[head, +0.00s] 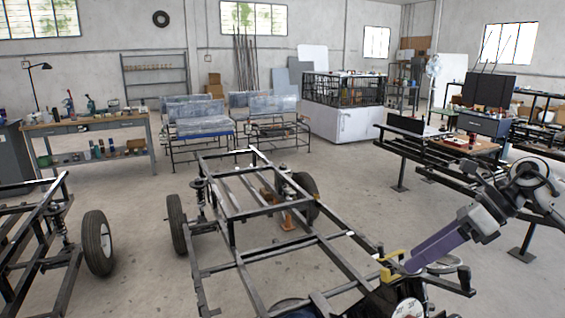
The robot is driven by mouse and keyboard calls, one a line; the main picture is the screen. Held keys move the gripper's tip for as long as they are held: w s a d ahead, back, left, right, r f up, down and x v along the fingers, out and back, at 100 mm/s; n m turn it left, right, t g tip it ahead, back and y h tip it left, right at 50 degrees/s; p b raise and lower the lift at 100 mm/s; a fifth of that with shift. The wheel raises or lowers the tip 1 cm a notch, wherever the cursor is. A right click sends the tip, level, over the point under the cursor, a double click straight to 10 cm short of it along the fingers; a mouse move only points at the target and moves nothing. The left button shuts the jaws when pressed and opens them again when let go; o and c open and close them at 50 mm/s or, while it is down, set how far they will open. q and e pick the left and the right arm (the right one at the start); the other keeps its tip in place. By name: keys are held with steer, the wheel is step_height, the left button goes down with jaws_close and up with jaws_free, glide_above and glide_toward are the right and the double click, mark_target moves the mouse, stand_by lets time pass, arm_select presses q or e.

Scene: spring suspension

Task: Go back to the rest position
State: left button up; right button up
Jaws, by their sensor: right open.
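My right arm comes in from the right edge, with grey joints and a purple forearm. My right gripper (389,265), with yellow fingers, is open at the end of it, over the right front rail of a black vehicle frame (275,213). I see nothing held between its fingers. I cannot tell whether it touches the rail. My left gripper and left arm are not in view.
The frame has wheels (177,224) and spring units on its sides. Another frame with a wheel (97,242) stands at the left. A dark metal rack (425,150) stands to the right. A workbench (95,126) is at the back left. Bare floor lies between them.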

steer(key=s+a+f+m+t+y+b, duration=0.1)
steer(key=a+f+m+t+y, duration=0.3)
steer(key=a, duration=0.4)
steer(key=s+a+f+m+t+y+b, duration=0.2)
steer(key=a+f+m, duration=0.3)
steer(key=a+m, duration=0.15)
steer(key=s+a+f+m+t+y+b, duration=0.15)
steer(key=a+f+m, duration=0.3)
steer(key=a, duration=0.45)
steer(key=s+d+f+m+t+h+b, duration=0.1)
steer(key=s+d+f+m+t+h, duration=0.3)
steer(key=f+m, duration=0.5)
steer(key=s+d+f+m+t+h+b, duration=0.2)
steer(key=f+m+h, duration=0.4)
steer(key=m, duration=0.4)
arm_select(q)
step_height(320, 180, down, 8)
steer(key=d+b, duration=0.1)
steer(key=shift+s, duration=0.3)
arm_select(e)
steer(key=s+d+f+m+g+h, duration=0.3)
steer(key=s+f+m+g, duration=0.4)
steer(key=s+f, duration=0.9)
steer(key=shift+s+d+m, duration=0.45)
steer(key=shift+s+m, duration=0.65)
steer(key=shift+m, duration=0.1)
